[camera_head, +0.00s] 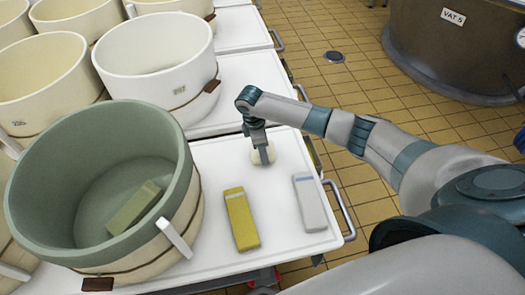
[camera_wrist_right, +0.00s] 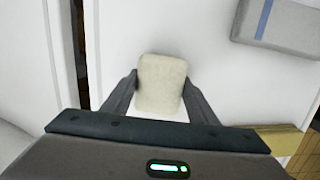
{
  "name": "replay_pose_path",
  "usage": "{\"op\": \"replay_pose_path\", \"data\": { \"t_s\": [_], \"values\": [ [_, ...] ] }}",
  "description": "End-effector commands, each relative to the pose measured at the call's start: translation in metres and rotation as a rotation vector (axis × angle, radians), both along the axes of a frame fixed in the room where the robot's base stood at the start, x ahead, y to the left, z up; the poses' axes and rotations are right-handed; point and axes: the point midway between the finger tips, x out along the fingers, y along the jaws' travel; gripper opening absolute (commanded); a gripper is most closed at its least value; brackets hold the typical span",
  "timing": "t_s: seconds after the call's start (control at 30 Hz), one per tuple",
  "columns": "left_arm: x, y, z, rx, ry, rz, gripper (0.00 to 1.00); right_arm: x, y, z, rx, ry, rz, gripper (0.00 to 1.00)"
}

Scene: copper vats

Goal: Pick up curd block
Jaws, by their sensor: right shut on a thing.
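A pale cream curd block (camera_wrist_right: 161,84) sits between the fingers of my right gripper (camera_wrist_right: 162,92) in the right wrist view. The fingers touch it on both sides. In the head view my right gripper (camera_head: 262,150) points down over the white table top, with the curd block (camera_head: 257,156) partly hidden behind the fingers. I cannot tell whether the block touches the table. My left gripper is not in view.
A green-lined vat (camera_head: 100,125) stands at left with a greenish block (camera_head: 133,207) inside. A yellow block (camera_head: 241,219) and a grey block (camera_head: 309,202) lie on the white table (camera_head: 205,165). Cream vats (camera_head: 155,58) stand behind. Vat 5 (camera_head: 450,55) is at upper right.

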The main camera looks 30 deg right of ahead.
Motion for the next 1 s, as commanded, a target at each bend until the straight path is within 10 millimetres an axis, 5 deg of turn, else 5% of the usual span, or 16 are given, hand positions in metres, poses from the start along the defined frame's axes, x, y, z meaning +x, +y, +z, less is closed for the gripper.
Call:
{"op": "replay_pose_path", "data": {
  "t_s": [0.27, 0.53, 1.0],
  "values": [
    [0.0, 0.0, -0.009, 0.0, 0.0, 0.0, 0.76, 0.001, 0.0, 0.003, 0.001, -0.001, 0.0, 0.2],
    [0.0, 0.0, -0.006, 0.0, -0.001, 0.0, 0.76, 0.002, 0.0, 0.049, 0.003, -0.005, 0.001, 0.2],
    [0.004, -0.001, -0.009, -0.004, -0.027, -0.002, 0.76, -0.077, -0.022, 0.094, 0.0, 0.0, 0.0, 0.2]
  ]
}}
